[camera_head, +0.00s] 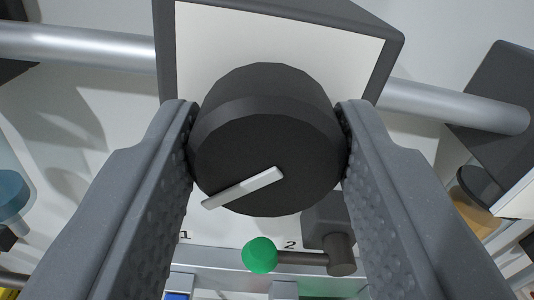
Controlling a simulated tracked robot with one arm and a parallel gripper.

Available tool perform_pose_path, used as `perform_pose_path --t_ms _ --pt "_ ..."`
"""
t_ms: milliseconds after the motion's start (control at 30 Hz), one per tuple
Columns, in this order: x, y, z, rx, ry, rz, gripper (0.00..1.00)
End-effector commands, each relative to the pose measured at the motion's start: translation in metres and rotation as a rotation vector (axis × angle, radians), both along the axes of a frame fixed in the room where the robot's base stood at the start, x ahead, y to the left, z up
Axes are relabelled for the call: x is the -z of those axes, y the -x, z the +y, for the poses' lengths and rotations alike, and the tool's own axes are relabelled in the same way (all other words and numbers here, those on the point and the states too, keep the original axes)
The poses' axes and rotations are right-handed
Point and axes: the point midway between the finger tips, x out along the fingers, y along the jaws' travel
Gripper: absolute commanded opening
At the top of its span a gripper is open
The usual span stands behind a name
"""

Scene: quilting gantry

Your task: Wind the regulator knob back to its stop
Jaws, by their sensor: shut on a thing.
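The regulator knob (290,150) is a large dark grey faceted cylinder in the middle of the view. A white pointer bar (243,188) on its face runs from near the centre to the lower left. The knob stands on a white panel (285,45) with a dark frame. My gripper (268,135) has one finger on each side of the knob and is shut on it. The ridged finger pads touch its left and right sides. The knob's back and any stop mark are hidden.
A silver rail (80,45) passes behind the panel. Below the knob is a lever with a green ball (260,255), near the numbers 1 and 2. A blue round knob (12,195) is at the left edge. A dark block (495,100) stands at the right.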

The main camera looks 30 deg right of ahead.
Motion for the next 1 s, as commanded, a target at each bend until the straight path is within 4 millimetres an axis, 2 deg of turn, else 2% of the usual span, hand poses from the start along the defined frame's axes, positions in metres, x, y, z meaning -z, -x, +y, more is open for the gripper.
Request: perform_pose_path --t_ms 33,600,633,700,1000 --pt "0.0042 0.0006 -0.0009 0.001 0.012 0.013 0.16" --pt "0.0030 0.0003 -0.0010 0.002 0.040 0.019 0.17" --pt "0.0030 0.0003 -0.0010 0.002 0.040 0.018 0.45" --pt "0.0023 0.0002 -0.0009 0.002 0.041 0.017 0.61" --pt "0.0006 0.0008 -0.0001 0.001 0.041 0.013 0.61"
